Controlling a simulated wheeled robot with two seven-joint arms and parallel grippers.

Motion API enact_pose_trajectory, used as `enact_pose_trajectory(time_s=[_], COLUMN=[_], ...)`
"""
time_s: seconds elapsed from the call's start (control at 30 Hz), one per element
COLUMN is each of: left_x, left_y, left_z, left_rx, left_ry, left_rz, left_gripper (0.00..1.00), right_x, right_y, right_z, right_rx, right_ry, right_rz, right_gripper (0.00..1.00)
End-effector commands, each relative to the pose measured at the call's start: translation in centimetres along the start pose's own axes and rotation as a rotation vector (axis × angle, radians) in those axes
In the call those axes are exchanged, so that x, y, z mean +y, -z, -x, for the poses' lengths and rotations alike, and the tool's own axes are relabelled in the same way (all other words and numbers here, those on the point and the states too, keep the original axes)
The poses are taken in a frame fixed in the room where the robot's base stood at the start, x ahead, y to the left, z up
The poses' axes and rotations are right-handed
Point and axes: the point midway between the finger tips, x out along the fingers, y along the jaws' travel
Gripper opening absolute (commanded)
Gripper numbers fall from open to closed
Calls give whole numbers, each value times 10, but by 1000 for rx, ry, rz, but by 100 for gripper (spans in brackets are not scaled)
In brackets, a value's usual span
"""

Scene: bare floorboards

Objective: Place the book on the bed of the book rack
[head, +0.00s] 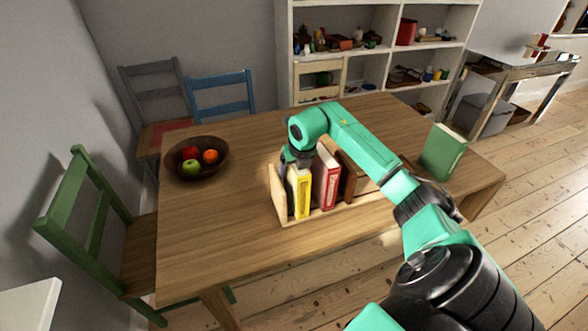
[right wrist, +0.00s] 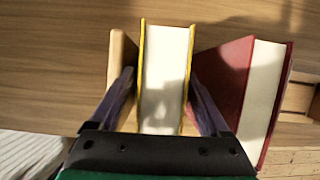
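The wooden book rack (head: 334,212) stands on the table. A yellow book (head: 299,192) stands upright in it at the left end, beside the rack's end wall. It also shows from above, pages up, in the right wrist view (right wrist: 165,75). My right gripper (head: 294,170) reaches down over it. In the right wrist view its fingers (right wrist: 161,80) straddle the book, close to both covers, with a thin gap on the left. A red book (head: 325,178) stands to the right of it. A green book (head: 443,153) stands upright on the table's right part. My left gripper is out of view.
A brown bowl (head: 222,171) of fruit sits at the table's left. The wooden table (head: 228,235) is clear around it. A green chair (head: 85,200), a blue chair (head: 222,94) and others surround the table. White shelves (head: 383,53) stand behind.

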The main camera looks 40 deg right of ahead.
Motion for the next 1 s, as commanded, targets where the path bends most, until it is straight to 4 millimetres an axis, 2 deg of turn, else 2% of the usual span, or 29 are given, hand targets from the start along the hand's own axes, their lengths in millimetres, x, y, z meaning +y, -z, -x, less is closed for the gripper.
enact_pose_trajectory(time_s=[0.17,0.27,0.37,0.6,0.7,0.8,1.0], left_x=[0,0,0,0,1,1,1], left_y=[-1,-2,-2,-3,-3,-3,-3], left_z=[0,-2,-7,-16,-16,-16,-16], left_rx=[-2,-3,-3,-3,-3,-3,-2], left_ry=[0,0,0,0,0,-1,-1], left_rz=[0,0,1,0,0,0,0], left_gripper=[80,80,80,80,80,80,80], right_x=[0,0,-1,-1,0,0,0], right_y=[0,-1,-1,0,-1,0,0], right_z=[1,9,29,94,112,120,121], right_rx=[-1,-3,-6,-5,-4,0,0], right_ry=[0,-1,2,3,0,0,0], right_rz=[0,0,2,2,0,0,0], right_gripper=[80,80,80,80,80,80,80])
